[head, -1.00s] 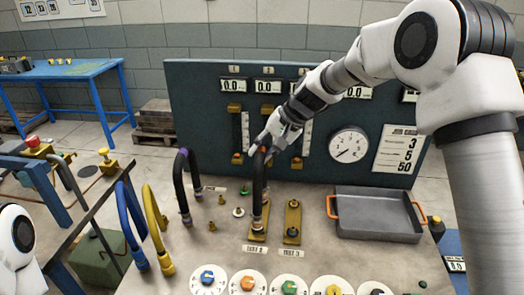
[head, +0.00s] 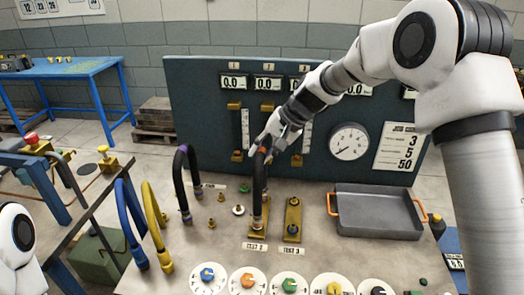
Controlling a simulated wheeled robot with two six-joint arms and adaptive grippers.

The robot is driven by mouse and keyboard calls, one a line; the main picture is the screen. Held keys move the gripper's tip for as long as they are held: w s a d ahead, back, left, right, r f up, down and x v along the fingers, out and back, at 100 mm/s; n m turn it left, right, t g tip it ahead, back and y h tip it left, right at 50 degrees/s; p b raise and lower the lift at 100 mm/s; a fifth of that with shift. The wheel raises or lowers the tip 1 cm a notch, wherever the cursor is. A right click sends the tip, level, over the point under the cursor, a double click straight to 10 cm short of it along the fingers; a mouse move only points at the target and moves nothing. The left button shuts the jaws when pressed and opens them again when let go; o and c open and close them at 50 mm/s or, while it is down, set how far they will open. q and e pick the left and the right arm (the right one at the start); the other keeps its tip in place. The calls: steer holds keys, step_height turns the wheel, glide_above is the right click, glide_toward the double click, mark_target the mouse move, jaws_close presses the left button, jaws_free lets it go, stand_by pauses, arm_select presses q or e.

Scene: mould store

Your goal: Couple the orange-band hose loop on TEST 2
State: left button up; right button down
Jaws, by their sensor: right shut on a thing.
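The black hose loop with an orange band (head: 259,185) stands upright over the brass TEST 2 plate (head: 249,235) in the head view. My right gripper (head: 266,147) is shut on the top of this loop, near its band. The loop's near lower end is at the fitting on the TEST 2 plate; I cannot tell whether it is locked there. Its far end is mostly hidden behind the near leg. The TEST 2 label (head: 255,247) lies in front of the plate. My left gripper is out of view.
Another black hose loop (head: 179,180) stands to the left, with blue (head: 122,225) and yellow (head: 148,215) loops beyond it. The TEST 3 plate (head: 293,216) is close on the right. A grey tray (head: 378,212) sits further right. Coloured dials (head: 247,281) line the front.

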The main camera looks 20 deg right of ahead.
steer(key=shift+a+r, duration=0.1)
steer(key=shift+a, duration=0.05)
steer(key=c, duration=0.8)
jaws_free()
steer(key=shift+c, duration=0.2)
steer(key=shift+d, duration=0.25)
steer(key=shift+s+d+r, duration=0.1)
steer(key=shift+s+r, duration=0.05)
steer(key=shift+r, duration=0.15)
steer(key=v, duration=1.1)
